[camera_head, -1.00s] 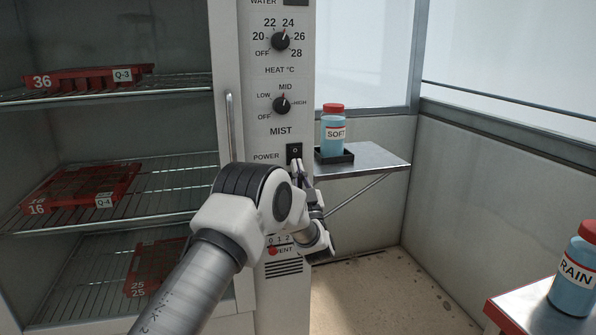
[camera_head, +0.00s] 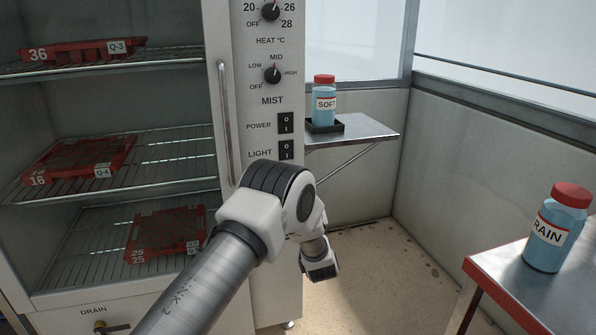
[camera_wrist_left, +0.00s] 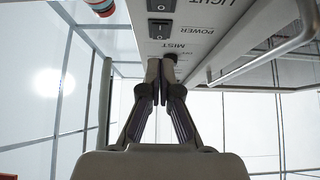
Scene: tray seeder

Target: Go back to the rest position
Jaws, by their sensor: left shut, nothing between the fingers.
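My left arm (camera_head: 262,212) reaches in from the bottom left in the head view, in front of the lower control panel of the white cabinet (camera_head: 268,195). Its fingers are hidden behind the wrist there. In the left wrist view my left gripper (camera_wrist_left: 162,64) is shut and empty, its fingertips together before the panel. The POWER switch (camera_head: 285,123) and LIGHT switch (camera_head: 286,150) show above the arm; they also show in the wrist view as the POWER switch (camera_wrist_left: 160,29) and LIGHT switch (camera_wrist_left: 162,5). My right gripper is not in view.
The cabinet's wire shelves hold red trays Q-3 (camera_head: 82,50), Q-4 (camera_head: 80,160) and a lower one (camera_head: 165,235). A SOFT bottle (camera_head: 324,98) stands in a black holder on a side shelf (camera_head: 372,133). A RAIN bottle (camera_head: 555,235) stands on a red-edged table (camera_head: 490,280) at right.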

